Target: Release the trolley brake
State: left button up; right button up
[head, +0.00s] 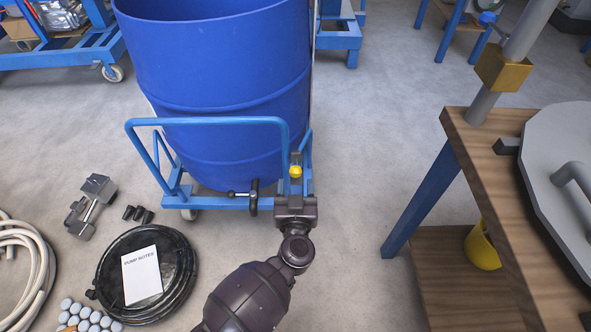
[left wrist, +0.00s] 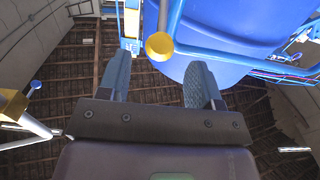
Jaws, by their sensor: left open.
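The blue trolley (head: 205,122) stands on the floor and carries a large blue drum (head: 220,60). A lever with a yellow knob (head: 295,171) stands upright at the trolley's near right corner, and I take it for the brake. The knob also shows in the left wrist view (left wrist: 159,46), just beyond and between the fingertips as seen there. My left gripper (head: 296,191) is open with nothing between its fingers, just in front of the lever. It also shows in the left wrist view (left wrist: 160,72). I cannot tell whether it touches the lever. My right gripper is not in view.
A black-handled fitting (head: 254,197) sticks out left of my gripper. A coiled black hose (head: 178,285) with a notes sheet, and a metal clamp (head: 90,207), lie on the floor at left. A wooden-topped bench (head: 485,150) stands at right. The floor between is clear.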

aim_at(295, 176)
pick_arm(q)
jog(key=w, duration=0.2)
jog(key=w+b, duration=0.1)
jog(key=shift+w+f, duration=0.25)
jog(key=shift+w+r, duration=0.25)
jog(key=shift+w, duration=0.55)
jog(key=shift+c, duration=0.4)
grip_shut()
